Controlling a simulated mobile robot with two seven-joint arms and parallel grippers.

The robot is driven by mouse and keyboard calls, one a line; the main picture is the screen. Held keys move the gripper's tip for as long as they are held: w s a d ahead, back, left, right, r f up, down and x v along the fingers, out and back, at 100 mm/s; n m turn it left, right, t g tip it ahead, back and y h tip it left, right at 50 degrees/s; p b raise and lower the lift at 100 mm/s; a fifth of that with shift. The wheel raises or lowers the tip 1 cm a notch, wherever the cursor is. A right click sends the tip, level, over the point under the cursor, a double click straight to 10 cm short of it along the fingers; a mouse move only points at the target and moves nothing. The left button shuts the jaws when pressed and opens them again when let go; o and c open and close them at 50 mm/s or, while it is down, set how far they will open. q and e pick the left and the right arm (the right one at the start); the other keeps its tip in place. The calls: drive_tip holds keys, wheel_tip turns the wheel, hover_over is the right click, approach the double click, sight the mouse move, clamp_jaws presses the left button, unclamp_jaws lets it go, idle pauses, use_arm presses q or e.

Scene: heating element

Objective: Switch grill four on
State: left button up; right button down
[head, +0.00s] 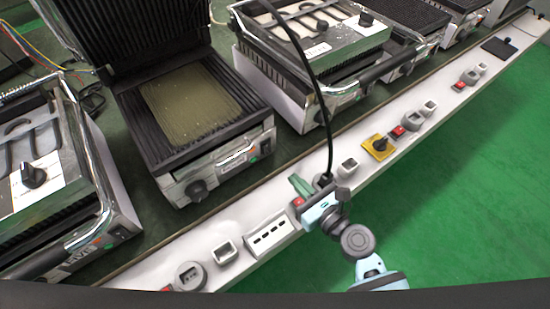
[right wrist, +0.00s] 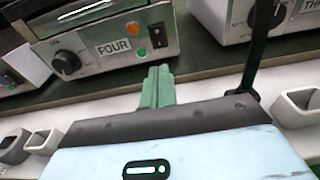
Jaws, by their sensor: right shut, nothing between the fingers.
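Grill four (head: 225,160) stands with its lid raised in the middle left of the head view. In the right wrist view its front panel (right wrist: 100,68) carries a FOUR label (right wrist: 114,47), a black knob (right wrist: 66,62), an orange lamp (right wrist: 133,28), a green lamp (right wrist: 141,52) and a black rocker switch (right wrist: 158,35). The switch also shows small in the head view (head: 267,147). My right gripper (head: 296,182) is shut and empty. Its green fingertips (right wrist: 158,72) point at the panel just below the switch, apparently short of it. My left gripper is not in view.
A pale rail (head: 225,230) with sockets and red switches runs along the table's front edge, under my right gripper. A black cable (head: 325,110) comes down to the rail beside the gripper. Other grills stand left (head: 40,180) and right (head: 310,55). Green floor lies clear in front.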

sight(268, 153)
drive_tip(key=b+x, duration=0.1)
drive_tip(key=x, duration=0.7)
drive_tip(key=shift+w+a, duration=0.15)
drive_tip(key=shift+w, duration=0.1)
drive_tip(key=shift+w+a+f, duration=0.1)
drive_tip(key=shift+w+a, duration=0.2)
drive_tip(key=shift+w, duration=0.1)
